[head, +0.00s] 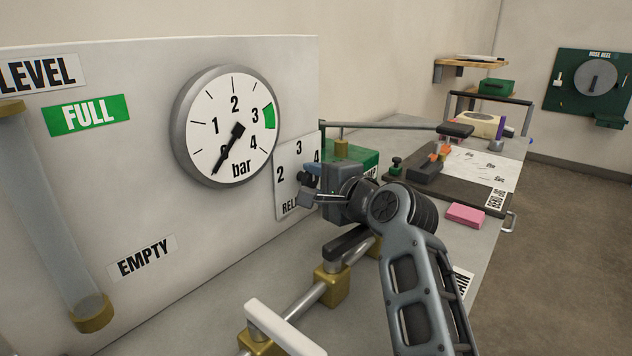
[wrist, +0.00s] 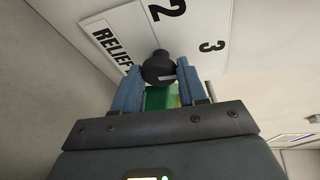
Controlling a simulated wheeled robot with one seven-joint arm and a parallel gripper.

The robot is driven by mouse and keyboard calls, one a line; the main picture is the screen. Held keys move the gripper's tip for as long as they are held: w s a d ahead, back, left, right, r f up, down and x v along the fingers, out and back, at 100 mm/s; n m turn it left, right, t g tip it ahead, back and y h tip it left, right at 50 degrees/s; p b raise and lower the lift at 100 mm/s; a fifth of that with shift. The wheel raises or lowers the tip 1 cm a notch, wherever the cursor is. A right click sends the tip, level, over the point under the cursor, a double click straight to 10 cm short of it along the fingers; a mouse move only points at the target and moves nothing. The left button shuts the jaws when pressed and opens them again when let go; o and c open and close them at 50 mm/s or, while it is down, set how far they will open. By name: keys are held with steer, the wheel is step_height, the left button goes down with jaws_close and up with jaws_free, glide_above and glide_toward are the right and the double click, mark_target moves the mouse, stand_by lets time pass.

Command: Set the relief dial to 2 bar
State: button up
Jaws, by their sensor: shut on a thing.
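The relief dial plate (head: 284,188) is a white panel beside the gauge, with 2, 3 and part of 4 showing in the head view. In the wrist view the plate (wrist: 205,22) shows 2, 3 and a RELIEF label (wrist: 106,36). The black relief knob (wrist: 158,66) sits between the two blue fingers of my gripper (wrist: 160,76), which is shut on it. A small pale mark shows on the knob, but I cannot tell which number it points to. In the head view my gripper (head: 308,190) covers the knob and the plate's lower right.
The round gauge (head: 206,88) has its needle near 0. Left are a sight tube (head: 50,200) with FULL and EMPTY labels. Below run a pipe with brass fittings (head: 333,288) and a white handle (head: 283,328). A green box, black tray and pink block (head: 465,215) lie right.

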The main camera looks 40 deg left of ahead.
steer(key=o, duration=1)
steer(key=shift+f, duration=0.1)
steer(key=shift+o, duration=0.2)
steer(key=shift+r, duration=0.4)
steer(key=shift+o, duration=0.2)
steer(key=r, duration=0.2)
steer(key=d+r, duration=0.1)
steer(key=r, duration=0.1)
steer(key=shift+w, duration=0.1)
steer(key=d+r, duration=0.2)
steer(key=d, duration=0.1)
steer(key=d+r, duration=0.2)
steer(key=d, duration=0.2)
steer(key=d+r, duration=0.2)
steer(key=d, duration=0.1)
steer(key=shift+d+r+p, duration=0.15)
steer(key=shift+d+p, duration=0.15)
steer(key=shift+d, duration=0.05)
steer(key=shift+c, duration=0.2)
